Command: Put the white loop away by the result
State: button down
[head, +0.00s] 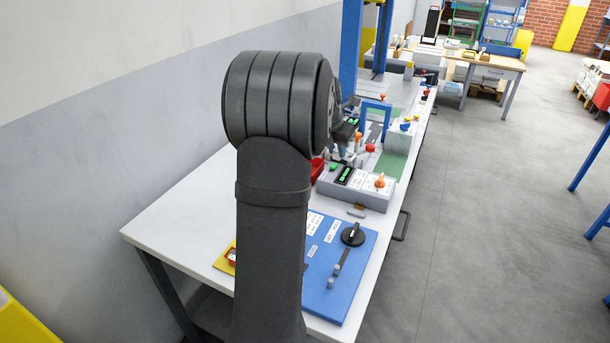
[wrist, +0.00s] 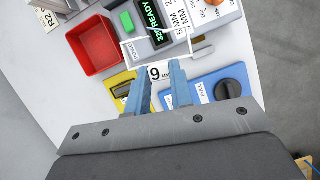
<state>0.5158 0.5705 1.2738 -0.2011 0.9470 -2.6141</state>
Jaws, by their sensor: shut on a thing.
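My gripper (wrist: 161,68) reaches forward in the wrist view, its two blue-grey fingers a short gap apart. They are shut on a thin white outline, which looks like the white loop (wrist: 140,65), just ahead of the fingertips over the grey console's edge. The loop's exact shape is hard to tell. The grey console (wrist: 192,48) has a green-lit display (wrist: 150,22) reading READY, and a green button (wrist: 127,21). In the head view my arm hides most of the gripper; the console (head: 340,193) stands beyond it with an orange knob (head: 380,180).
A red open bin (wrist: 93,47) stands left of the console. A yellow panel (wrist: 116,80) and a blue panel (head: 322,272) with a black dial (head: 352,234) lie nearer. The white table's left part (head: 185,215) is clear.

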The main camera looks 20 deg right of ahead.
jog(key=w+a+f, duration=0.2)
jog(key=w, duration=0.2)
jog(key=w+a+f+n, duration=0.1)
jog(key=w+a+f, duration=0.1)
jog(key=w, duration=0.3)
jog(key=w+a+f+n, duration=0.1)
jog(key=w+a+f, duration=0.2)
jog(key=w, duration=0.1)
jog(key=shift+w+t+y, duration=0.25)
jog(key=shift+t+y, duration=0.05)
jog(key=shift+f, duration=1.9)
jog(key=shift+f, duration=0.15)
jog(key=shift+f, duration=0.35)
jog(key=shift+f, duration=0.1)
jog(key=c, duration=1.3)
grip_release()
jog(key=shift+o, duration=0.2)
